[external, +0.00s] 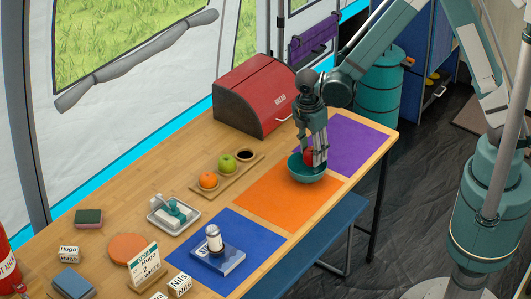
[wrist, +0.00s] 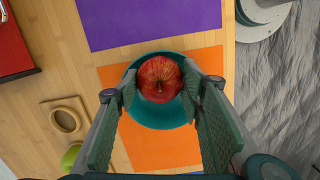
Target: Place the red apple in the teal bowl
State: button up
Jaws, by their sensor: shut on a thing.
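The red apple (wrist: 160,79) is held between the two fingers of my gripper (wrist: 160,88), shut on it. In the external view the apple (external: 309,156) shows between the fingers of my gripper (external: 315,158), at the height of the bowl's rim. The teal bowl (external: 303,174) stands at the far right end of the orange mat, directly below the apple. In the wrist view the bowl (wrist: 150,119) surrounds the apple from above. I cannot tell whether the apple touches the bowl's inside.
A wooden tray (external: 213,187) holds a green apple (external: 228,164), an orange (external: 208,180) and an empty hollow. A red bread box (external: 257,95) stands behind. Orange (external: 275,205), purple (external: 350,148) and blue (external: 262,238) mats lie on the table.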

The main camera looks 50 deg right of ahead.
aim_at(309, 152)
jog(key=shift+f+b, duration=0.6)
jog(key=shift+f, duration=0.05)
jog(key=o, duration=1)
jog(key=shift+c, duration=0.2)
jog(key=shift+r, duration=0.25)
jog(key=shift+r+p, duration=0.7)
jog(key=shift+p, duration=0.05)
notch_tip(309, 152, up, 11)
jog(key=a+p, duration=0.1)
jog(key=shift+w+a+r+p, duration=0.15)
jog(key=shift+a+r+p, duration=0.05)
jog(key=shift+p, duration=0.1)
